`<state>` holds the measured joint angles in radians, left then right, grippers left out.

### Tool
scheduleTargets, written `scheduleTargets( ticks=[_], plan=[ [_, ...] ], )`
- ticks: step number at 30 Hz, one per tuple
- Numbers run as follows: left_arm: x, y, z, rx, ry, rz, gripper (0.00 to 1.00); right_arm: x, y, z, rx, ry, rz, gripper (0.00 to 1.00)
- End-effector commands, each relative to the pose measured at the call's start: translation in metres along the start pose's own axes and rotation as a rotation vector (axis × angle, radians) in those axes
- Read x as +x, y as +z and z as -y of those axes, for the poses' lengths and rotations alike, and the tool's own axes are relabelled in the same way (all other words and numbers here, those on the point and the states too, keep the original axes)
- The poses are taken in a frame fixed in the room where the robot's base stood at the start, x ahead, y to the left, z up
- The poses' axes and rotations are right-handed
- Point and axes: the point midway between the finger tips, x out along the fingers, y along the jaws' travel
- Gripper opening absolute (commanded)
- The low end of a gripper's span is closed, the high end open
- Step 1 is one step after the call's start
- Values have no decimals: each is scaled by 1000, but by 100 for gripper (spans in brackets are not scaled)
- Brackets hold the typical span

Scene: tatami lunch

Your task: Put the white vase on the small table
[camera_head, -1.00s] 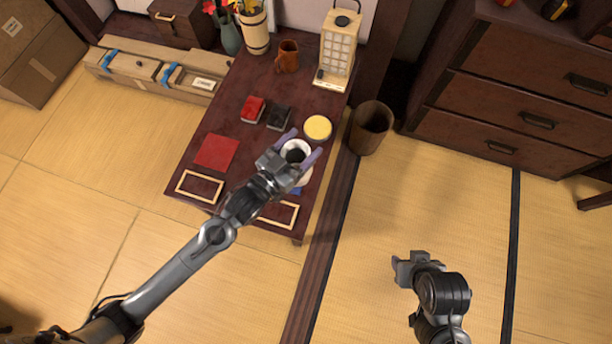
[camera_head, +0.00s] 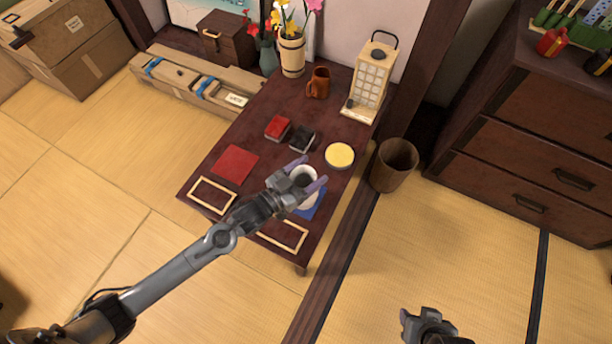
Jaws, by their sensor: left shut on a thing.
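The white vase (camera_head: 308,198) is upright over the front right part of the small dark red table (camera_head: 262,159), above or on a blue square (camera_head: 313,210). I cannot tell whether its base touches the table. My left gripper (camera_head: 308,173) is shut on the vase near its top, one purple finger on each side; the gripper hides part of the vase. My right gripper (camera_head: 415,322) is low at the bottom right, over the tatami and away from the table. Its jaws are too unclear to read.
A yellow disc (camera_head: 340,155) lies close behind the vase. A red box (camera_head: 278,128), a black box (camera_head: 302,139), a red square (camera_head: 235,164), a brown mug (camera_head: 318,83) and a lantern (camera_head: 369,88) are on the table. A brown bin (camera_head: 393,165) stands right of it.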

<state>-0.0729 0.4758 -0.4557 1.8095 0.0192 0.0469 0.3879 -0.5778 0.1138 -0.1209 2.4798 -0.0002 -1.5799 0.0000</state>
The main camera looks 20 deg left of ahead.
Motion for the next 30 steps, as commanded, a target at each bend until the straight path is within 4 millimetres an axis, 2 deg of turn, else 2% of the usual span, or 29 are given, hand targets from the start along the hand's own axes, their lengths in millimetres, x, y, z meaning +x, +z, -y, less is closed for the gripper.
scheduleTargets(
  ticks=[1, 3, 9, 14, 23, 30],
  plan=[
    [5, 8, 9, 4, -1, -4, 0, 10, 3, 0, -1, 1, 1, 43],
    [10, 13, 17, 3, -1, -3, 0, 14, 5, 0, -3, 3, 1, 43],
    [18, 20, 31, 1, 0, -5, 0, 21, 8, -2, -8, 7, 3, 43],
    [19, 25, 33, 0, 0, -4, 0, 24, 9, -2, -10, 8, 4, 43],
    [19, 60, 32, 0, 1, -3, 0, 47, 17, -1, -7, 7, 4, 43],
    [19, 60, 32, 0, 0, -4, 0, 46, 16, 0, -2, 3, 4, 43]
  ],
)
